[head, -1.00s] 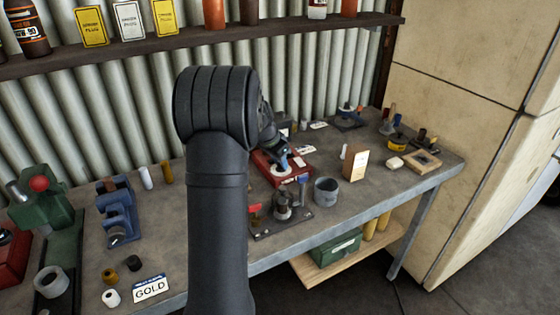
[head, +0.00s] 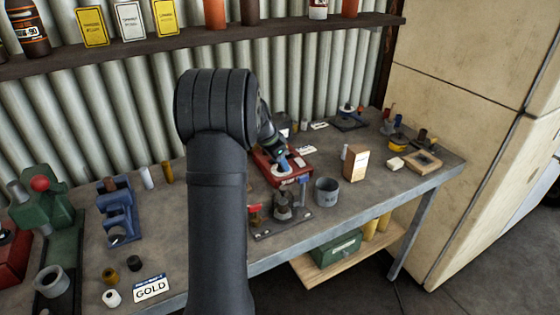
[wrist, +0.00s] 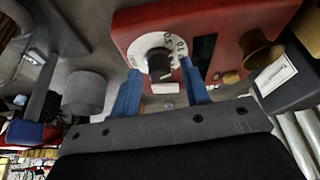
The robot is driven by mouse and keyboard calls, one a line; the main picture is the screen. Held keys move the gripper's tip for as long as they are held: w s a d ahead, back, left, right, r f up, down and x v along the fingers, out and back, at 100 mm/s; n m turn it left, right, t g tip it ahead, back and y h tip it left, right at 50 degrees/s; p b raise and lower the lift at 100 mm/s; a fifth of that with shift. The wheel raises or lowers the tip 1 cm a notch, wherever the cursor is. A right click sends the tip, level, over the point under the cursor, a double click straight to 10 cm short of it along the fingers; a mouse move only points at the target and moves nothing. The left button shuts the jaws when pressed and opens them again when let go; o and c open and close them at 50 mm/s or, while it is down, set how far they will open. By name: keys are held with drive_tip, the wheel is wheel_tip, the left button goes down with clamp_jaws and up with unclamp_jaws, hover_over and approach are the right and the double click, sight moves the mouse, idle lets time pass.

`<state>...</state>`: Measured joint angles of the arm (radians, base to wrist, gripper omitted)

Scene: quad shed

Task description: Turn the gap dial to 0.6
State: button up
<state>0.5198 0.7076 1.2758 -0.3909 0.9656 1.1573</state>
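The gap dial (wrist: 146,43) is a white disc with a dark knob (wrist: 159,64), on the front of a red box (wrist: 215,22). Printed marks that look like 0.5 and 0.6 show on its upper right edge. My gripper (wrist: 160,66) has its two blue fingers on either side of the knob. The fingers look apart, with a gap at the left; contact at the right cannot be told. In the head view my gripper (head: 281,160) is over the red box (head: 265,170) and hides part of the dial.
A grey cup (head: 326,192) stands right of the red box, with a wooden block (head: 354,163) beyond. A dark-based fixture (head: 283,207) stands in front. In the wrist view a brass knob (wrist: 258,50) sits right of the dial.

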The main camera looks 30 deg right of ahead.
drive_tip(key=v, duration=1.7)
drive_tip(key=shift+r, duration=0.2)
drive_tip(key=shift+a, duration=0.1)
drive_tip(key=x, duration=1.7)
drive_tip(key=shift+f, duration=0.15)
